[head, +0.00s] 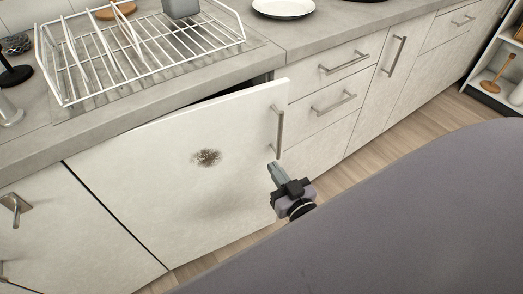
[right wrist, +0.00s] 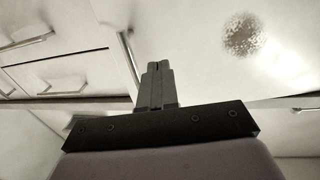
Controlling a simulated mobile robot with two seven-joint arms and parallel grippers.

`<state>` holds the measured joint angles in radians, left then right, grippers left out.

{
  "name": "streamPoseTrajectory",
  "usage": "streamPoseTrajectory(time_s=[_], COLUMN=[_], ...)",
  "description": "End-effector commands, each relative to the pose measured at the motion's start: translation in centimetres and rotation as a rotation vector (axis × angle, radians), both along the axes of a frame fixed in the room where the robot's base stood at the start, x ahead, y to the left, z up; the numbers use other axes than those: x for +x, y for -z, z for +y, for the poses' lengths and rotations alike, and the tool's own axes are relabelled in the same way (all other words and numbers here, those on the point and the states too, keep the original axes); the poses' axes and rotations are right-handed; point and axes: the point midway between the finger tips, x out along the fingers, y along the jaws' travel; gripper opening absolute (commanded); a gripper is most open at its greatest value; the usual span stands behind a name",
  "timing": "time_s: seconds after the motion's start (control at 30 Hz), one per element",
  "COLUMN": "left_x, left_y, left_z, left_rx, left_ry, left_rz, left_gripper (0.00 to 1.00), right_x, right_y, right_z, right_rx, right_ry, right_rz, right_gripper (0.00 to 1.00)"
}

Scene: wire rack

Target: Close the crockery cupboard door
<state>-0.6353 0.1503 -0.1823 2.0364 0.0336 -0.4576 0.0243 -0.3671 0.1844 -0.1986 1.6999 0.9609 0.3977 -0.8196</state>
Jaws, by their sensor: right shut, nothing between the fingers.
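The crockery cupboard door (head: 165,170) is a pale panel under the worktop with a brown speckled patch (head: 206,158). It stands slightly ajar, with a dark gap along its top right. Its upright bar handle (head: 278,131) is near the free right edge. My right gripper (head: 274,168) is shut and empty, just below the handle at the door's right edge; I cannot tell whether it touches. In the right wrist view the shut fingers (right wrist: 157,70) point towards the door (right wrist: 190,40), with the patch (right wrist: 243,35) at upper right. My left gripper is not in view.
A wire rack (head: 145,50) stands on the grey worktop (head: 265,25) above the door. A white plate (head: 283,6) lies to its right. Drawers (head: 335,95) with bar handles adjoin the door on the right. Wooden floor (head: 370,145) shows in front of them.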

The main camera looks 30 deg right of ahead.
Motion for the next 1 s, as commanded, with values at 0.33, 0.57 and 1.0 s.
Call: streamPoseTrajectory(time_s=[0.33,0.57,1.0], left_x=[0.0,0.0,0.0], left_y=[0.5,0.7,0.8], left_z=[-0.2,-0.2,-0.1], left_rx=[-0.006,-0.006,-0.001], left_ry=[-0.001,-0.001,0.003], left_rz=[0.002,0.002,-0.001], left_gripper=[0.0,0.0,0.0], right_x=[5.8,7.4,7.8], right_y=[0.0,0.0,0.0], right_z=[-0.4,-0.5,-0.5], right_rx=[0.001,0.0,-0.001], right_ry=[-0.001,-0.001,-0.006], right_rz=[-0.002,-0.001,-0.001], right_gripper=[0.0,0.0,0.0])
